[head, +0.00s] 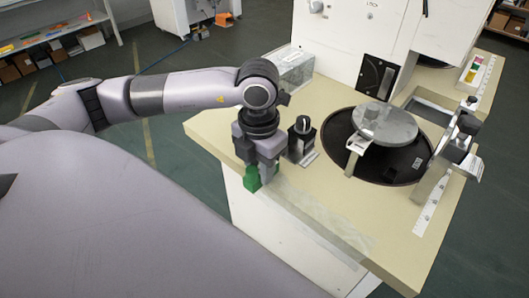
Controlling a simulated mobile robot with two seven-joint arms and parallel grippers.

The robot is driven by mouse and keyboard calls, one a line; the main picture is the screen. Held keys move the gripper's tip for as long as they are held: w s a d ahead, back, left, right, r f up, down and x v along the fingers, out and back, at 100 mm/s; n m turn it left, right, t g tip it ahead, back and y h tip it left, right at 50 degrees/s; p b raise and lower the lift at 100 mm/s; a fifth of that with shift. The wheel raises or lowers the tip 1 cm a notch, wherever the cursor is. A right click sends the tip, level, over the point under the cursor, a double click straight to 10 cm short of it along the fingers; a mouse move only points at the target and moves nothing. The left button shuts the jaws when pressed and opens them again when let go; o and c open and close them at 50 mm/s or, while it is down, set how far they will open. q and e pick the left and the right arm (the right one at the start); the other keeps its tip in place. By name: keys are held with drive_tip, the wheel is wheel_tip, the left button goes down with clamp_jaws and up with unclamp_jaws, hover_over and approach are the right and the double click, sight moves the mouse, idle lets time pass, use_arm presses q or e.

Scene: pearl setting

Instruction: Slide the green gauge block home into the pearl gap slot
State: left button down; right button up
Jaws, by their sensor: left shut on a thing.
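My left gripper (262,163) points down at the front left edge of the cream bench top. It is shut on the green gauge block (251,179), which shows below and to the left of the fingers. The fingers hide part of the block, and I cannot tell whether it touches the bench. I cannot make out the pearl gap slot for certain in the head view. My right gripper is not in view.
A black knob unit (301,138) stands close right of the gripper. Beyond are a grey disc (386,124) over a dark round plate (405,163) and a metal upright fixture (436,178). A clear box (292,68) stands behind. The bench's front strip (320,215) is clear.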

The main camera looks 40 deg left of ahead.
use_arm(q)
drive_tip(key=shift+s, duration=0.1)
drive_tip(key=shift+b, duration=0.3)
drive_tip(key=w+b, duration=0.1)
drive_tip(key=w, duration=0.3)
drive_tip(key=shift+d, duration=0.15)
drive_tip(key=shift+f, duration=0.15)
idle(0.4)
drive_tip(key=shift+w, duration=0.1)
drive_tip(key=shift+w, duration=1.05)
drive_tip(key=shift+d, duration=0.1)
